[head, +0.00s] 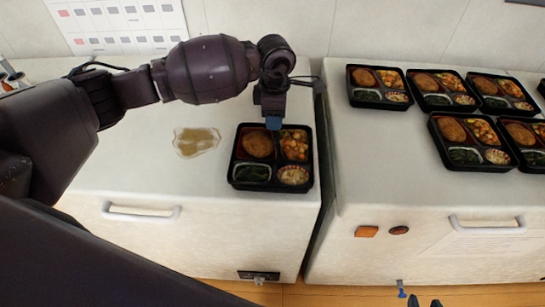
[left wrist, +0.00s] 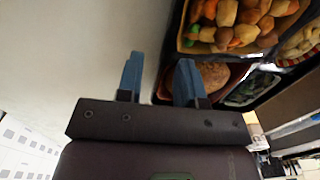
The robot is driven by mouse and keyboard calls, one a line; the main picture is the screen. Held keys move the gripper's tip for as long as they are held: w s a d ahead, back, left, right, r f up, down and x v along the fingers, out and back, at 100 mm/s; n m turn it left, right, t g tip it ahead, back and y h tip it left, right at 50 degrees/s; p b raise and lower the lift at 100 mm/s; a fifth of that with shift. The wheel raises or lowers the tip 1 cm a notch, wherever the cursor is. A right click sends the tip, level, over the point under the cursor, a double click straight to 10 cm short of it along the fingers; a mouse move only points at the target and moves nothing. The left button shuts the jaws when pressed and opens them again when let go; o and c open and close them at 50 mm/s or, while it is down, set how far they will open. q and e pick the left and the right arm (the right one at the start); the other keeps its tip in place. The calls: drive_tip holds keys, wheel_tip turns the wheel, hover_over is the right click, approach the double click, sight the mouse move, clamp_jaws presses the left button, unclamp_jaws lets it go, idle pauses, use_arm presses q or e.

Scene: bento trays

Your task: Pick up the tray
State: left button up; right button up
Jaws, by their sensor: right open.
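The nearest black bento tray (head: 232,172) sits on the left counter near its right end, holding a brown patty, orange-and-yellow vegetables, dark greens and a pale side dish. My left gripper (head: 274,126) is at the tray's far edge. In the left wrist view its two blue fingers (left wrist: 158,78) stand apart. One finger is over the counter side and the other overlaps the tray (left wrist: 163,80), with the rim showing between them. I cannot tell whether they touch it. My right gripper (head: 425,302) shows only its blue fingertips at the bottom edge, apart and empty.
Several similar bento trays (head: 352,101) stand on the right counter (head: 380,150), beyond a narrow dark gap. A brownish spill-like patch (head: 196,141) lies left of the tray. A sheet with a printed grid (head: 120,25) hangs on the wall.

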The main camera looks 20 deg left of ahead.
use_arm(q)
drive_tip(key=shift+f, duration=0.85)
clamp_jaws()
